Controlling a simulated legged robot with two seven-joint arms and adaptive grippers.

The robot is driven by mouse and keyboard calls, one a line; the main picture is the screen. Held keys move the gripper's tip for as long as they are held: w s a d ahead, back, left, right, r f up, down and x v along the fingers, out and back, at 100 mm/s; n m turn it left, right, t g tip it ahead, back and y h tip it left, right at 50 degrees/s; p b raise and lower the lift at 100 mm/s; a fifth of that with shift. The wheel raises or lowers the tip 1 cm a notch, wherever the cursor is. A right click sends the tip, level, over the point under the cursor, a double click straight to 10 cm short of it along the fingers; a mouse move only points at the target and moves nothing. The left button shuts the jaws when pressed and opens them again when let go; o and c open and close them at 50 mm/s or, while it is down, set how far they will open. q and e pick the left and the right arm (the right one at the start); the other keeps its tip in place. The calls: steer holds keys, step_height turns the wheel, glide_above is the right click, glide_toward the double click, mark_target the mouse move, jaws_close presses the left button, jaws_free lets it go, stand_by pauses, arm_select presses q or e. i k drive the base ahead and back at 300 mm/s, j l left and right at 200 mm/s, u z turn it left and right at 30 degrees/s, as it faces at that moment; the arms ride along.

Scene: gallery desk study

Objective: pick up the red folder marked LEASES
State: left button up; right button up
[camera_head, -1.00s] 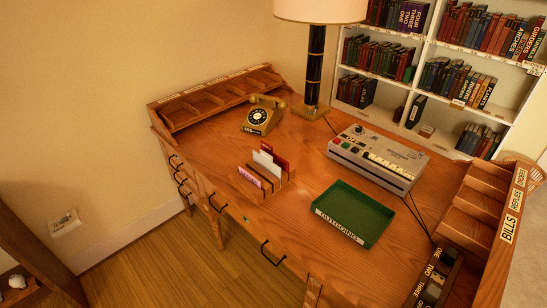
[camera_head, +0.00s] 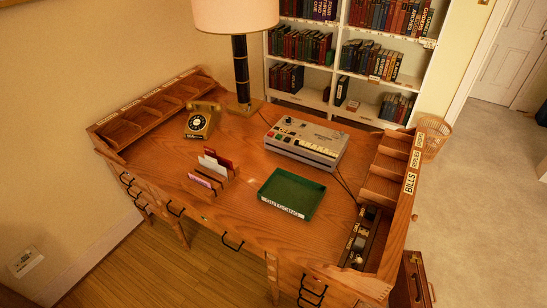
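A small wooden rack (camera_head: 214,190) stands on the desk (camera_head: 225,222), left of the green tray. It holds upright folders or cards. A red one (camera_head: 225,163) stands at the back, partly hidden by white ones (camera_head: 211,167) in front of it. A pink-purple piece with a pale label (camera_head: 200,180) is at the front. The lettering is too small to read, so I cannot tell which one is marked LEASES. Neither of my grippers is in view.
A green OUTGOING tray (camera_head: 291,194) lies right of the rack. A dial telephone (camera_head: 201,120), a lamp (camera_head: 240,65) and a grey keyed machine (camera_head: 304,139) stand behind. Wooden pigeonholes line the left and right desk edges. Bare desk surrounds the rack.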

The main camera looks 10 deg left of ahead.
mark_target(228, 164)
steer(key=j+z, duration=0.75)
steer(key=j, duration=0.3)
steer(key=j+z, duration=0.4)
steer(key=k+j+z, duration=0.2)
steer(key=j+z, duration=0.2)
steer(key=j, duration=0.15)
